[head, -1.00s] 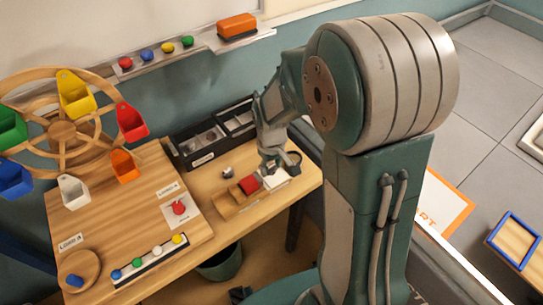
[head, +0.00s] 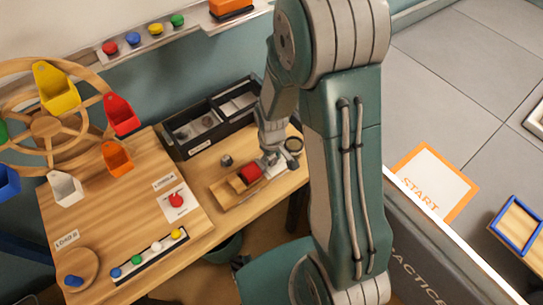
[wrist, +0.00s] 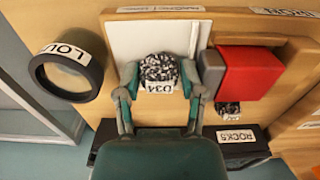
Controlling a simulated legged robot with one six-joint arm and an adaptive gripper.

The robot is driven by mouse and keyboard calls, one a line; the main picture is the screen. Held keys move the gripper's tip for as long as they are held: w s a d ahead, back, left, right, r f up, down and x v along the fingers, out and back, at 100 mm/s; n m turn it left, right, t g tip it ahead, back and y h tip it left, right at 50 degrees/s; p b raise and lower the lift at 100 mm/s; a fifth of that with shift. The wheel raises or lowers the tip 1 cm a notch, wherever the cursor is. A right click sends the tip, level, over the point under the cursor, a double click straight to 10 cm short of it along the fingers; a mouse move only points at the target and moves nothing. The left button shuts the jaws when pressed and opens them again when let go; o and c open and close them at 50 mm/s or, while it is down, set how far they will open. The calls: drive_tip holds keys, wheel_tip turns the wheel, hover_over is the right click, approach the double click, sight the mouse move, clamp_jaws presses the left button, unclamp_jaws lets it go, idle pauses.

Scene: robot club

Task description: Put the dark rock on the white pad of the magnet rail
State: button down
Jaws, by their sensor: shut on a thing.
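My gripper (wrist: 158,92) is shut on a speckled dark rock (wrist: 158,68) with a white tag below it. In the wrist view the rock is in front of the white pad (wrist: 140,35) of the magnet rail (wrist: 296,75). Whether it touches the pad I cannot tell. A red block (wrist: 250,73) sits on the rail to the right of the pad. In the head view my gripper (head: 273,160) is at the rail's far end, beside the red block (head: 251,173), and hides the rock.
A black loupe (wrist: 66,72) stands left of the pad. Another dark rock (wrist: 229,108) lies near the black rocks tray (head: 186,146). The bucket wheel (head: 47,125) and the board with coloured buttons (head: 150,251) are to the left.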

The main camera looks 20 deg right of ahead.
drive_tip(key=shift+a+f, duration=0.25)
drive_tip(key=shift+c, duration=2.4)
unclamp_jaws()
drive_tip(key=shift+d, duration=0.1)
drive_tip(key=s+r+m+t, duration=0.1)
drive_tip(key=s+r, duration=0.2)
drive_tip(key=r, duration=0.9)
drive_tip(key=s+r+m+t, duration=0.1)
drive_tip(key=s+r+t, duration=0.15)
drive_tip(key=r, duration=0.85)
drive_tip(key=s+r+m+t, duration=0.2)
drive_tip(key=s+r, duration=0.5)
drive_tip(key=s, duration=0.1)
drive_tip(key=shift+s, duration=0.25)
